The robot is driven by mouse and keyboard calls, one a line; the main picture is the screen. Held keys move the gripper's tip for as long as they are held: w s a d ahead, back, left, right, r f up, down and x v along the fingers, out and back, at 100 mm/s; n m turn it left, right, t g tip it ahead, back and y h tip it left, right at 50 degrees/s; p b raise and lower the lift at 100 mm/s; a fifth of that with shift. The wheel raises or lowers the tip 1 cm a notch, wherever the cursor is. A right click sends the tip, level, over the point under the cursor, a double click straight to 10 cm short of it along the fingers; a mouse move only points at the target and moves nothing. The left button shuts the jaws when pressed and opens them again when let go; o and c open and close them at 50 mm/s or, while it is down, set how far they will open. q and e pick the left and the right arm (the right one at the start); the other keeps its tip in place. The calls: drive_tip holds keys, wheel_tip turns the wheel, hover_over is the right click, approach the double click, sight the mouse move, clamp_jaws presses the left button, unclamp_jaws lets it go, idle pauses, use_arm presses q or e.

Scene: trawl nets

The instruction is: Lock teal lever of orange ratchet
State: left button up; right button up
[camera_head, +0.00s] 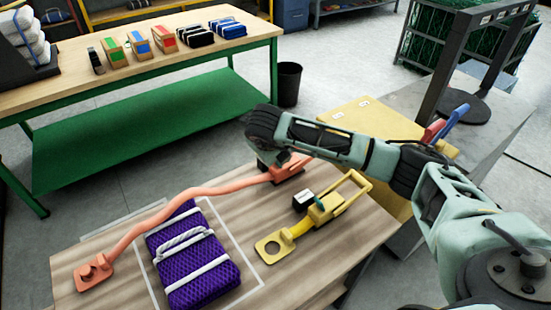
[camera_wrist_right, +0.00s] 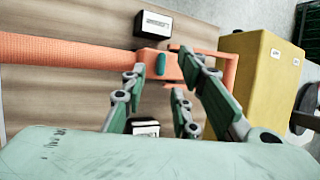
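The orange ratchet (camera_head: 290,172) lies at the back of the wooden table, partly hidden by my right gripper in the head view. In the right wrist view the ratchet body (camera_wrist_right: 147,64) carries a small teal lever (camera_wrist_right: 161,64), and an orange handle frame (camera_wrist_right: 232,68) extends right. The orange strap (camera_head: 190,192) runs left to an orange end plate (camera_head: 95,272). My right gripper (camera_wrist_right: 168,68) is open, its fingertips on both sides of the ratchet body near the lever. Contact cannot be told. My left gripper is not in view.
A yellow ratchet (camera_head: 325,208) lies in front, beside a small black block (camera_head: 303,201). A purple strapped bundle (camera_head: 195,262) sits under the orange strap. A yellow box (camera_head: 370,125) stands behind right. Another labelled black block (camera_wrist_right: 155,26) is close to the ratchet.

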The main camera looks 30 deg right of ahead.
drive_tip(key=v, duration=0.7)
drive_tip(key=shift+s+a, duration=0.1)
drive_tip(key=shift+s, duration=0.05)
